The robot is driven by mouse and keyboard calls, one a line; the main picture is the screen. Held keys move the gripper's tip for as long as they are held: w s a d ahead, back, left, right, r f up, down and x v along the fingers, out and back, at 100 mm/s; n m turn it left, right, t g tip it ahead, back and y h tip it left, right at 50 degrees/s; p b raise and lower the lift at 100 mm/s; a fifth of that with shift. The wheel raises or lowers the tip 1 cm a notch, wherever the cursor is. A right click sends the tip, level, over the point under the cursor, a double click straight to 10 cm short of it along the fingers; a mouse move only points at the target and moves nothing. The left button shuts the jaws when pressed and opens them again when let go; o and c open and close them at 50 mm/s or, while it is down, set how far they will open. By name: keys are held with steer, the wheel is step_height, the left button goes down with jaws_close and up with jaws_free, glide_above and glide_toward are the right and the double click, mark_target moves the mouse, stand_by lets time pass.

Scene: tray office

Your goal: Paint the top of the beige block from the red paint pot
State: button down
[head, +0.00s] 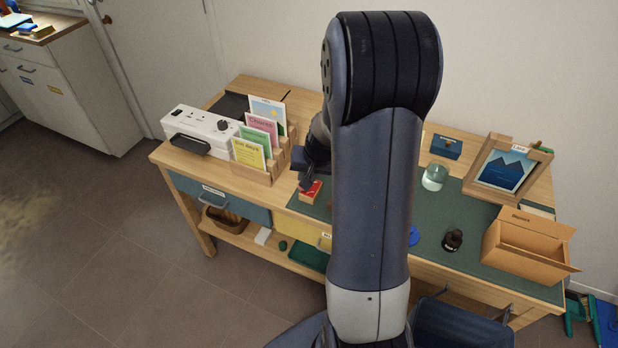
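My gripper (306,183) is at the left of my arm, low over the desk, seen small and dark. Its fingers are partly hidden, so I cannot tell if they are open, shut or holding something. Just under and beside it is a small block-like thing (311,195) with a red upper part and a pale, beige-orange side. I cannot tell whether this is the beige block or whether the gripper touches it. No red paint pot can be made out; my arm hides the middle of the desk. A blue round thing (414,236) shows partly at the arm's right edge.
A wooden card rack (268,170) and white power box (200,130) stand left of the gripper. On the green mat (400,270) are a glass jar (434,178), a dark bottle (452,240) and an open cardboard box (530,248). A framed picture (508,167) stands behind.

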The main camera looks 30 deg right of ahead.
steer(key=shift+s+r+p, duration=0.1)
steer(key=shift+r+p, duration=1.75)
steer(key=shift+r, duration=1)
